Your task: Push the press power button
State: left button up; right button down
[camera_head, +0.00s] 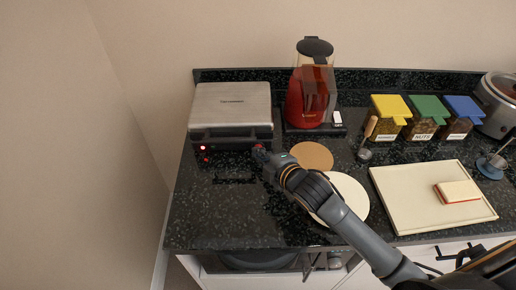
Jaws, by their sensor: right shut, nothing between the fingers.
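The press (231,112) has a silver lid and a dark base and stands at the back left of the black speckled counter. Its lid is down. A small red light (203,147) glows on the left of its front face. The power button itself is too small to make out for certain. My right gripper (259,150) is shut and empty, at the right front corner of the press. I cannot tell whether it touches the press. My right arm comes in from the lower right. My left gripper is not in view.
A red kettle (308,95) stands right of the press. A tan disc (312,156) and a cream round board (350,196) lie by my arm. A cutting board (413,199) and several lidded jars are to the right. The counter's left front is clear.

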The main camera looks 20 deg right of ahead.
jog(key=shift+s+a, duration=0.1)
jog(key=shift+s, duration=0.3)
jog(key=shift+s+a+p, duration=0.15)
jog(key=shift+s+p, duration=0.3)
jog(key=shift+p, duration=0.05)
jog(key=s, duration=0.1)
jog(key=s+a+p, duration=0.1)
jog(key=s, duration=0.1)
jog(key=shift+s+r, duration=0.1)
jog(key=shift+s, duration=0.1)
jog(key=shift+s+a+p, duration=0.2)
jog(key=shift+s+p, duration=0.25)
jog(key=shift+s, duration=0.3)
